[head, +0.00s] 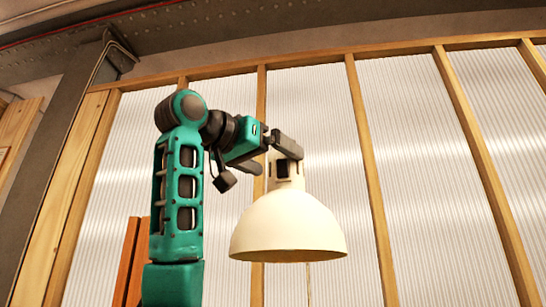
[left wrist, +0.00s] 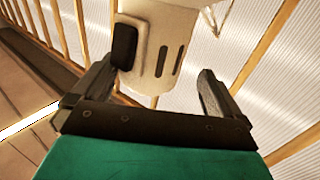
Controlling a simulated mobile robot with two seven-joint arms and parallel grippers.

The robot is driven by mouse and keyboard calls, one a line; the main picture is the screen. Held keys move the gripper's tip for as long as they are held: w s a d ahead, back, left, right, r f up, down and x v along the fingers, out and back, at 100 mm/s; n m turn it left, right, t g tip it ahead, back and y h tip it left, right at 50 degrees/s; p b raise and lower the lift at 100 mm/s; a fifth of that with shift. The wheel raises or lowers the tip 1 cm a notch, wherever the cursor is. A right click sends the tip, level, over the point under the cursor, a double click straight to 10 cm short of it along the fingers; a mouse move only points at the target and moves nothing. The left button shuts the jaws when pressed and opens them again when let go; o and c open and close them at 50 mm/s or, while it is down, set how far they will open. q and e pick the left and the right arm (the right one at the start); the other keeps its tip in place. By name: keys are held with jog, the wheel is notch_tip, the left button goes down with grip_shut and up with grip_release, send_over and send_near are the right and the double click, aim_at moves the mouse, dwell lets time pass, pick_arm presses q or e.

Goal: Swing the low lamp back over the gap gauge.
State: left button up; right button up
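The low lamp (head: 288,228) has a cream dome shade, open side down, with a narrow slotted neck on top. Its neck (left wrist: 153,60) fills the upper middle of the left wrist view, with dark slots and a black block on one side. My left gripper (head: 270,157) is at the neck, above the shade. Its fingers are spread in the left wrist view (left wrist: 158,75), one on each side of the neck. A clear space shows between the neck and the right finger; whether the left finger touches is unclear. The gap gauge and my right gripper are not in view.
A wall of ribbed translucent panels (head: 400,150) with wooden posts (head: 372,190) stands behind the lamp. A dark steel column (head: 55,150) rises at the left to a beam overhead. The space right of the lamp looks free.

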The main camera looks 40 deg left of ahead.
pick_arm(q)
jog(key=s+b, duration=0.2)
jog(key=s, duration=1)
jog(key=shift+s+d+b, duration=0.3)
jog(key=shift+s+b, duration=0.1)
